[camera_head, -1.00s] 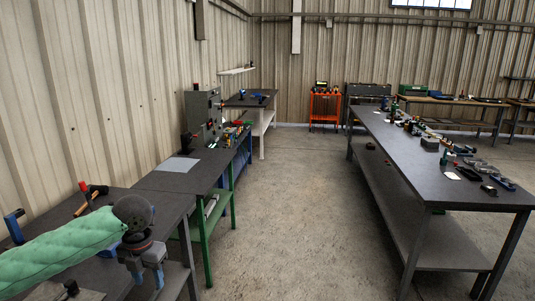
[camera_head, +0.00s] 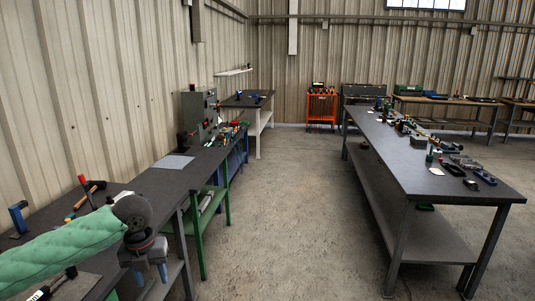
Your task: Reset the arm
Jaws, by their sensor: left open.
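My left arm, in a green sleeve, comes in from the lower left of the head view. My left gripper (camera_head: 151,274) hangs at the wrist with its two blue fingertips apart and pointing down. It is open with nothing seen between the fingers. It appears beside the near edge of the left workbench (camera_head: 125,231). My right arm and right gripper are not in view.
Tools, among them a hammer (camera_head: 88,195) and a blue clamp (camera_head: 18,220), lie on the left bench. A long table (camera_head: 436,182) with many small parts stands at right. An orange cart (camera_head: 321,108) stands at the back. The concrete floor between is clear.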

